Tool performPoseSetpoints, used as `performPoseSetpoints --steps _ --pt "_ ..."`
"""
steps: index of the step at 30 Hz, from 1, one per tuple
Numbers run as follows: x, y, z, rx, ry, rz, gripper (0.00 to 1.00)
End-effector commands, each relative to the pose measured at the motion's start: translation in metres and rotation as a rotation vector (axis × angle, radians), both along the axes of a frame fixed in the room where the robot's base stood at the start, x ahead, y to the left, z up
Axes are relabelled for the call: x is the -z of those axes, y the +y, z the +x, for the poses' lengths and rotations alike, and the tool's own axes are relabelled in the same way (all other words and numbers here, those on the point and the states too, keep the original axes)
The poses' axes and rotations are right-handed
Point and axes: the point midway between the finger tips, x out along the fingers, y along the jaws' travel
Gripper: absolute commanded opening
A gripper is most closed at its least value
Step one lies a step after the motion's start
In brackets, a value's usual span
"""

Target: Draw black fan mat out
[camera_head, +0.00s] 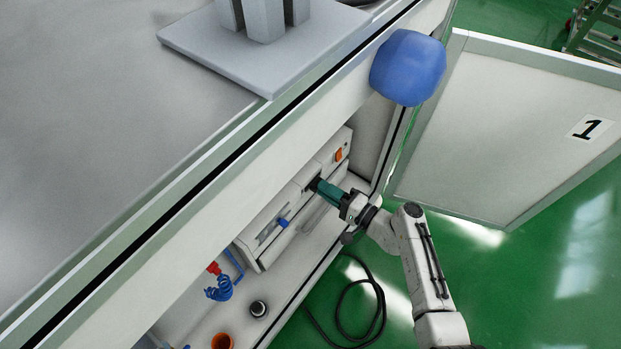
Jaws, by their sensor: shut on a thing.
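My gripper (319,186), with teal fingers, reaches from the right into the open cabinet under the worktop. It is shut at the front of a white unit (268,232). A small dark piece, which I take to be the black fan mat (313,184), shows at the fingertips against the unit's front. Most of it is hidden by the fingers and the unit, so I cannot tell how far it is in.
A blue rounded object (408,67) sits at the cabinet's upper corner. A blue coiled hose (219,290), an orange cup (222,341) and a dark knob (258,309) are lower left. A black cable (381,300) lies on the green floor.

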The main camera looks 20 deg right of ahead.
Motion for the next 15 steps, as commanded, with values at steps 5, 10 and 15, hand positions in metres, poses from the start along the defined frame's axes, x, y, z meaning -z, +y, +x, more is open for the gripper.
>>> performPoseSetpoints --steps 5,10,15 --pt "0.0004 -0.0002 -0.0002 0.000 0.001 -0.001 0.00" --pt "0.0002 -0.0009 -0.0012 0.001 0.001 -0.001 0.00" --pt "0.0004 -0.0042 -0.0055 0.001 0.001 0.000 0.00"
